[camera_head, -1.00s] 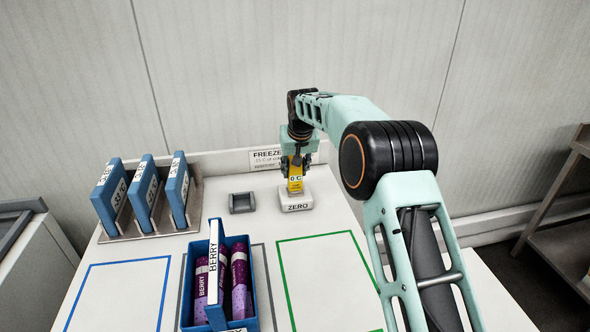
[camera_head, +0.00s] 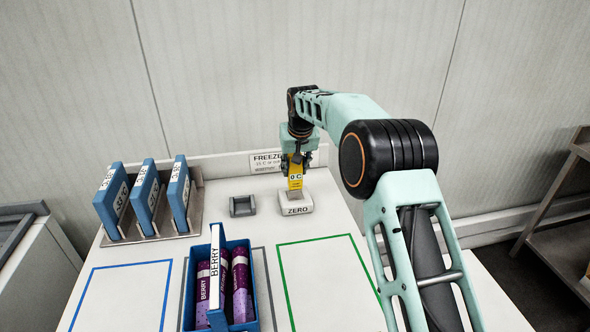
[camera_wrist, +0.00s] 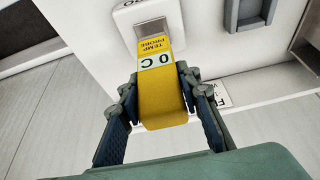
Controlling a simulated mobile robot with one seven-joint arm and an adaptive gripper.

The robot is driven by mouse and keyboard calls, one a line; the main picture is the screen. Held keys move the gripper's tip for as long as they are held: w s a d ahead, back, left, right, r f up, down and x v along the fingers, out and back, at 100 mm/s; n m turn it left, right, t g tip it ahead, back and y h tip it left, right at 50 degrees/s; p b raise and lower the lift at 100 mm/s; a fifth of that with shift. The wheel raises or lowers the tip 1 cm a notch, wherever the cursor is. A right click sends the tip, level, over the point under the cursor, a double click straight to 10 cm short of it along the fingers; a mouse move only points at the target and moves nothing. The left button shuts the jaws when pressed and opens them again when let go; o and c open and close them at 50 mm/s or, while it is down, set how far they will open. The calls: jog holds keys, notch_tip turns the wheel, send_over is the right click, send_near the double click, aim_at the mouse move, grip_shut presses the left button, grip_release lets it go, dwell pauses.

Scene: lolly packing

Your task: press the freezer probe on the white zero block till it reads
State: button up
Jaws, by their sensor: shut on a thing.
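The yellow freezer probe (camera_head: 295,177) is held upright in my gripper (camera_head: 297,160), tip down on the white zero block (camera_head: 297,207). Its display reads "0 C". In the wrist view the probe (camera_wrist: 163,100) sits between the two fingers of my gripper (camera_wrist: 162,108), which are shut on its sides. Its far end meets the grey face set in the white block (camera_wrist: 130,15). The tip itself is hidden, so I cannot see the exact contact.
A small grey holder (camera_head: 242,206) stands empty left of the block. A blue box (camera_head: 253,270) labelled BERRY holds purple lollies in front. Blue signs (camera_head: 146,197) stand in a metal rack (camera_head: 192,213) at left. The green outlined area (camera_head: 325,270) is clear.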

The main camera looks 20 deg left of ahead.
notch_tip(320, 180, up, 9)
jog(key=p, duration=0.6)
jog(key=shift+r, duration=1.4)
